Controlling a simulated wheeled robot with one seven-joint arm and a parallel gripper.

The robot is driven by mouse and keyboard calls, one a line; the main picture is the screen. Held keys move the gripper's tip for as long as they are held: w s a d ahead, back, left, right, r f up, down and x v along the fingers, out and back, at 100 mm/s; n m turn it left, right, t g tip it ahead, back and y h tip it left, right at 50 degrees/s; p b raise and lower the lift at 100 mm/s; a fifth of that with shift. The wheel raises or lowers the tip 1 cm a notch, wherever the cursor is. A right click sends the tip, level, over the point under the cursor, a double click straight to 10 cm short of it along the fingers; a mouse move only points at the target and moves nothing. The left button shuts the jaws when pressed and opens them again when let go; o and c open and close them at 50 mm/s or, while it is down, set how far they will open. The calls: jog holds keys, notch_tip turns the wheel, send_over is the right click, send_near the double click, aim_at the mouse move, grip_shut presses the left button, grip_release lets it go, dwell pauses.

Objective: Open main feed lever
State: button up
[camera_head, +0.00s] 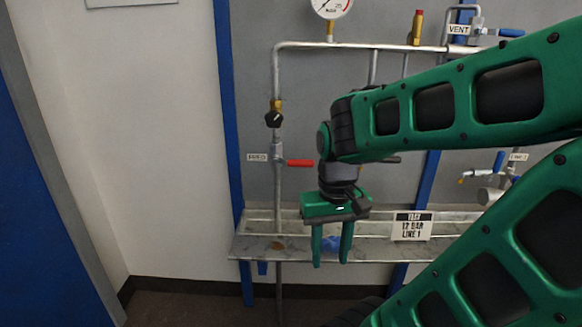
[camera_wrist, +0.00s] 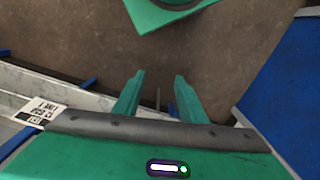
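A red lever handle (camera_head: 300,163) sticks out to the right, level, from a valve on the vertical pipe (camera_head: 277,200) at the left of the panel. A small white label (camera_head: 257,157) sits left of this valve; its text is too small to read surely. My gripper (camera_head: 330,263) points down in front of the shelf, below and right of the red handle. Its two fingers are apart with nothing between them, as the wrist view also shows (camera_wrist: 159,77). The red handle is not in the wrist view.
A marble-like shelf (camera_head: 262,246) carries a "LINE 1" sign (camera_head: 411,226). A black knob (camera_head: 273,119) sits above the red handle. A gauge (camera_head: 331,6) and a blue VENT handle (camera_head: 511,33) are higher. Blue posts (camera_head: 228,110) frame the panel. Open floor lies front left.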

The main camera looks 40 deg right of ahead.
aim_at(296, 166)
jog(key=w+d+f+g+h, duration=0.2)
jog(key=w+d+h, duration=0.3)
jog(key=w+d, duration=0.25)
jog(key=w+d+f+g+h, duration=0.2)
jog(key=w+d+f+h, duration=0.15)
jog(key=w+d, duration=0.45)
jog(key=w+r+n+t+h, duration=0.1)
jog(key=w+r+h, duration=0.1)
jog(key=w, duration=0.3)
jog(key=w+r+n+t+h, duration=0.2)
jog(key=w+r+h, duration=0.1)
jog(key=w+h, duration=0.2)
jog(key=w+a+r+n+t+h, duration=0.1)
jog(key=w+r+n+h, duration=0.1)
jog(key=w+h, duration=0.2)
jog(key=shift+w+r+t, duration=0.3)
jog(key=shift+w, duration=0.45)
jog(key=d+r, duration=0.1)
jog(key=d, duration=0.9)
jog(key=shift+d+r, duration=0.2)
jog(key=shift+d, duration=0.05)
jog(key=shift+w+a, duration=0.1)
grip_shut()
